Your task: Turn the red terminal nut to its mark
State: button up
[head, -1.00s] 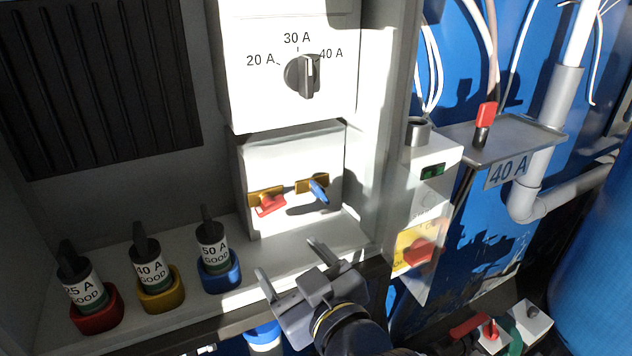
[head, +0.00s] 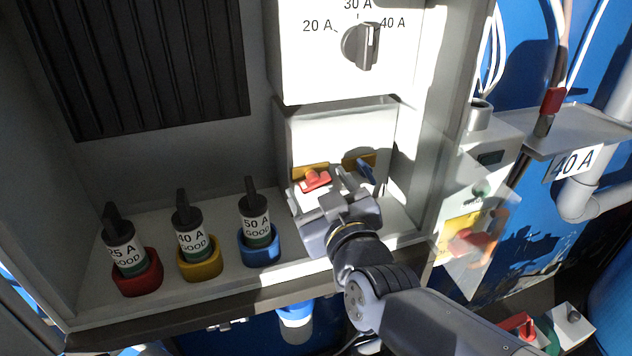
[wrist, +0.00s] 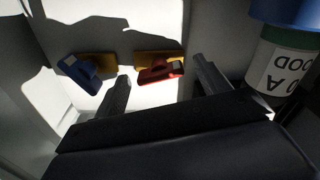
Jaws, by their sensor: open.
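The red terminal nut (head: 316,180) is a winged piece against a brass-yellow strip (head: 303,170) on the white terminal box in the cabinet. In the wrist view the red nut (wrist: 160,73) appears between my open fingers, just beyond their tips, with no clear contact. My gripper (head: 321,189) is in front of the box, open and empty; it also shows in the wrist view (wrist: 161,69). A blue nut (head: 366,171) sits to the right on a second yellow strip; in the wrist view the blue nut (wrist: 82,73) is left of my fingers. I cannot make out a mark for the nut.
Black-topped cartridges (head: 189,235) stand in red, yellow and blue holders left of my gripper; the 50 A one is closest. A current dial (head: 363,46) above points to 40 A. The cabinet's right wall (head: 452,130) bounds the space beside the box.

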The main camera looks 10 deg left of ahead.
jog(key=shift+x, duration=1.05)
jog(key=c, duration=1)
jog(key=m+b, duration=0.1)
jog(key=b, duration=0.1)
jog(key=shift+f+m+b, duration=0.25)
jog(key=shift+m+b, duration=0.15)
jog(key=shift+r+m+b, duration=0.25)
jog(key=shift+m+b, duration=0.2)
jog(key=shift+m, duration=0.25)
jog(key=o, duration=1)
jog(key=shift+s, duration=0.1)
